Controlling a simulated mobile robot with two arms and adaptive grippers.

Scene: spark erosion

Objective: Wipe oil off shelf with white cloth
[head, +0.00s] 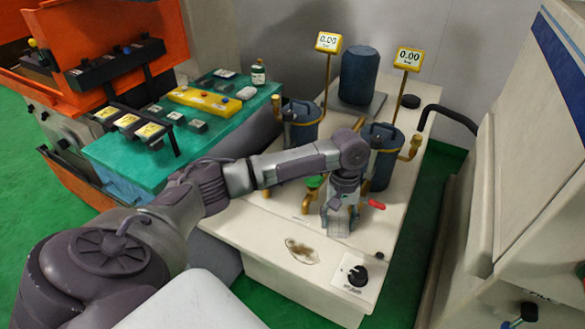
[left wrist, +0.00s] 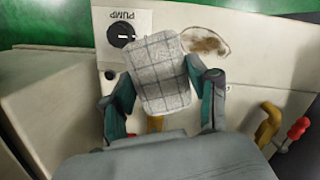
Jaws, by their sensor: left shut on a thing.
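The white cloth, greyish with a dark check pattern, hangs below my left gripper (head: 342,203) in the head view (head: 337,222). In the left wrist view the cloth (left wrist: 160,74) sits between the two fingers of my left gripper (left wrist: 163,100), which is shut on it. The brown oil patch (head: 302,251) lies on the cream shelf (head: 270,232), left of and nearer than the cloth. The oil also shows in the left wrist view (left wrist: 208,45), just beyond the cloth. I cannot tell whether the cloth touches the shelf. My right gripper is not in view.
A black pump knob (head: 357,275) stands near the shelf's front edge. Filter canisters (head: 381,165) with yellow pipes, a red-handled valve (head: 376,204) and a dark tank (head: 359,75) stand behind. A teal bench (head: 130,165) is at left, a large cabinet (head: 535,150) at right.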

